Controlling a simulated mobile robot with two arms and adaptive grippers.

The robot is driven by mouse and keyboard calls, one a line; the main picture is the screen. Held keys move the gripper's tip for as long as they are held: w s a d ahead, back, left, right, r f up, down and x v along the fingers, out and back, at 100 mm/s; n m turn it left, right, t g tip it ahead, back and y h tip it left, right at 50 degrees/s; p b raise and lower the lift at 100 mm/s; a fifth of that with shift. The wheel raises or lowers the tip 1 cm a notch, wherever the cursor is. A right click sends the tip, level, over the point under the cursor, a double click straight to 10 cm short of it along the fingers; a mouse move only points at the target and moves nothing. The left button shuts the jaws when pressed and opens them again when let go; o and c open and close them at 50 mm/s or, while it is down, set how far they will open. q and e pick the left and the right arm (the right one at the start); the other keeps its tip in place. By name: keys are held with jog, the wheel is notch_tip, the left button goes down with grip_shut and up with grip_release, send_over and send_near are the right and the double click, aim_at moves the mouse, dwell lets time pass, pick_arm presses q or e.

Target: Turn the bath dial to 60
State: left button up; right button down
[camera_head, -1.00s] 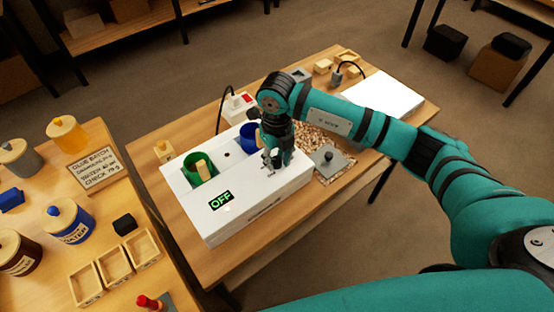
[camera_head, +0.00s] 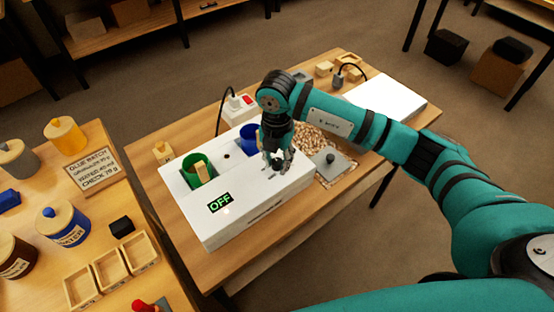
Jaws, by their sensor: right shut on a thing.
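The white bath (camera_head: 237,222) stands on the wooden bench. Its small display (camera_head: 220,203) reads OFF in green. A green pot (camera_head: 193,181) and a blue pot (camera_head: 248,134) sit in openings in its top. My right gripper (camera_head: 277,170) points down at the right part of the bath's top. It is shut on the small dark bath dial (camera_head: 278,165), which its fingers partly hide. The dial's markings are too small to read. My left gripper is not in view.
A white box with a red switch (camera_head: 247,100) stands behind the bath. A grey plate with a knob (camera_head: 329,162) and a tray of granules (camera_head: 316,139) lie to its right. A side table at left holds jars, a glue batch sign (camera_head: 92,168) and wooden trays (camera_head: 110,270).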

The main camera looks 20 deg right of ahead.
aim_at(276, 161)
jog(key=m, duration=0.4)
jog(key=shift+w+r+m, duration=0.1)
jog(key=shift+m, duration=0.2)
jog(key=shift+m+p, duration=0.45)
jog(key=shift+m, duration=1.85)
jog(key=c, duration=1)
grip_release()
notch_tip(276, 161, up, 12)
jog(key=shift+f, duration=0.1)
jog(key=shift+a, duration=0.1)
